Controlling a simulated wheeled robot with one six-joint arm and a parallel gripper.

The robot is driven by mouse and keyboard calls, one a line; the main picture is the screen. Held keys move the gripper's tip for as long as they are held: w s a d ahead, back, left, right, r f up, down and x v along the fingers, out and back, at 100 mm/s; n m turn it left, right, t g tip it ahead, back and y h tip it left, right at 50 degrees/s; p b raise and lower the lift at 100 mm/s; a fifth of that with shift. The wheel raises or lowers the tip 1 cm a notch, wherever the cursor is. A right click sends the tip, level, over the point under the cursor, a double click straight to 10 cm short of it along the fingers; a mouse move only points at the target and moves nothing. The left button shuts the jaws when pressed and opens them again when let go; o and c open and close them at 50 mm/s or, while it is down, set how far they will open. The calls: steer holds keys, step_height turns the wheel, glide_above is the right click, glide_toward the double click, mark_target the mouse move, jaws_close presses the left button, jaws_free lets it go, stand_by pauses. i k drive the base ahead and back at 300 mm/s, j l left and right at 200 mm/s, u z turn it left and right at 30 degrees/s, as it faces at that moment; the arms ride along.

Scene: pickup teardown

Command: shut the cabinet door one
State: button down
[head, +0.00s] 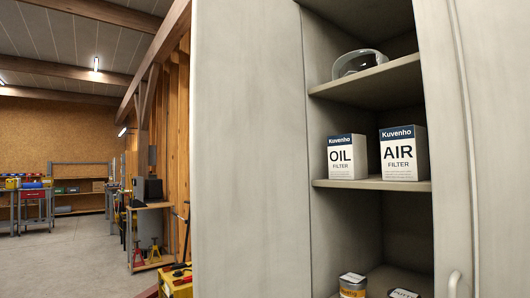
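A tall grey cabinet fills the right of the view. Its left door (248,150) stands open and swung out toward me, so its broad face shows left of the shelves. The right door (497,140) looks shut, with a pale handle (454,283) low on its left side. Between them the inside is open to view. My gripper does not show in this view. I cannot tell which door is called one, but only the left one is seen open.
On the shelves are a clear visor-like item (358,62), an oil filter box (347,157), an air filter box (404,153) and cans (353,285). Left stand a small bench (150,206) and a yellow item (177,283). Open floor (70,262) lies further left.

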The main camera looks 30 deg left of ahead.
mark_target(250, 215)
steer(key=i+j+z, duration=0.1)
steer(key=j+z, duration=0.35)
steer(key=j, duration=0.8)
steer(key=k+j+z, duration=0.1)
steer(key=j+z, duration=0.35)
steer(key=j, duration=0.8)
steer(key=i+j+z, duration=0.1)
steer(key=j, duration=0.55)
steer(key=i+j+z, duration=0.1)
steer(key=j, duration=0.55)
steer(key=k+j+z, duration=0.1)
steer(key=k, duration=0.8)
